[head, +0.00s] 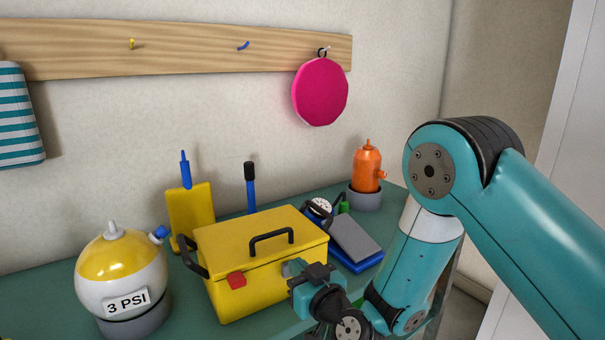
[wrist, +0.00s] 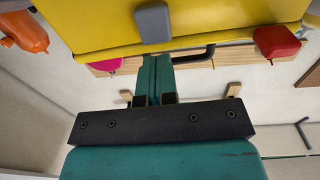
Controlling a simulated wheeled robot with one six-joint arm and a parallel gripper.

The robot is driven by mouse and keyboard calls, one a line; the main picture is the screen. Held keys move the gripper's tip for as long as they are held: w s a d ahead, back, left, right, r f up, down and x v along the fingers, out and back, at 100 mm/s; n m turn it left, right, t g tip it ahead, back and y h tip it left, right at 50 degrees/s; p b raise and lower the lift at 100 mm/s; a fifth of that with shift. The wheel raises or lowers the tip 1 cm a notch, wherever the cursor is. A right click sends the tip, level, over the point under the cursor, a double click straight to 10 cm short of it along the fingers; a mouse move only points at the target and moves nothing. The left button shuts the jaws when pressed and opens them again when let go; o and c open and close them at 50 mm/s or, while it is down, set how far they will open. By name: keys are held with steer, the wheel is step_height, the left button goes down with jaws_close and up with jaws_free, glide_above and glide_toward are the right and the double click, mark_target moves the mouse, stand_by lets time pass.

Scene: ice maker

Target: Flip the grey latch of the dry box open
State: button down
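The yellow dry box (head: 262,262) stands on the green table with its lid down and a black handle on top. In the wrist view its front fills the top of the picture, with the grey latch (wrist: 152,24) against it and a red latch (wrist: 277,41) to the right. The red latch also shows in the head view (head: 236,280). My gripper (head: 291,267) is at the box's front right; its teal fingers (wrist: 155,62) are together and empty, their tips just short of the grey latch in the wrist picture. My gripper hides the grey latch in the head view.
A white and yellow ball marked 3 PSI (head: 123,275) stands left of the box. A yellow holder (head: 190,213) is behind it. A grey and blue item (head: 356,240) and an orange bottle (head: 368,169) are to the right. A pink disc (head: 320,92) hangs above.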

steer(key=shift+s+f, duration=0.1)
steer(key=shift+s+d+f+b, duration=0.1)
steer(key=shift+s+d+b, duration=0.05)
steer(key=shift+b, duration=0.6)
steer(key=b+v, duration=0.6)
steer(key=b, duration=0.1)
steer(key=shift+s+d, duration=0.15)
steer(key=shift+r, duration=0.3)
